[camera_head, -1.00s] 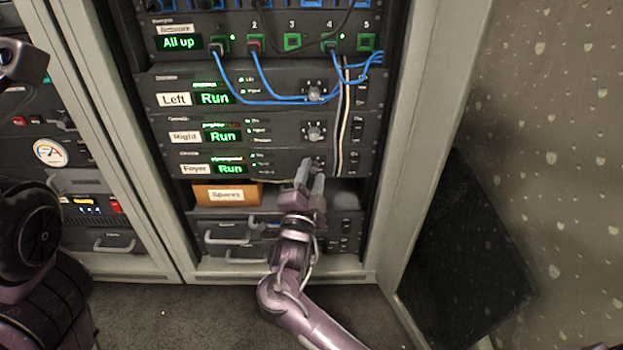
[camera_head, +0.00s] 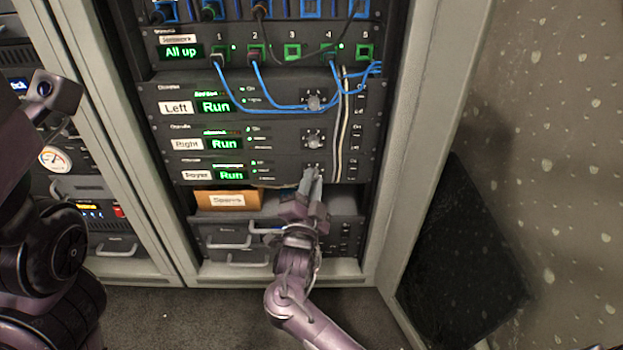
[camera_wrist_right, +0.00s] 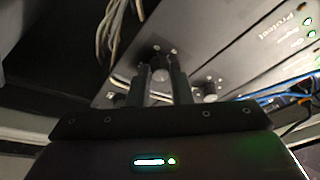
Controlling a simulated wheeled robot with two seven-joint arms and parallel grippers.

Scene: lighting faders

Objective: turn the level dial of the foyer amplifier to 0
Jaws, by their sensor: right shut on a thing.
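The foyer amplifier (camera_head: 270,171) is the lowest of three stacked amplifier units, with a "Foyer" label and a green "Run" display. Its level dial is mostly hidden behind my right gripper (camera_head: 312,172) in the head view. In the right wrist view, the dial (camera_wrist_right: 160,72) shows dark between the fingertips of the gripper (camera_wrist_right: 164,78), which is shut on it. The dial's setting is too small to read. My left gripper (camera_head: 44,92) is at the left edge, away from the amplifier; its jaws do not show clearly.
The "Left" (camera_head: 270,85) and "Right" (camera_head: 270,131) amplifiers sit above, each with a similar dial. Blue cables (camera_head: 265,98) droop across the upper unit. Pale cables (camera_head: 341,135) hang just right of the dials. A "Spares" box (camera_head: 228,200) sits below.

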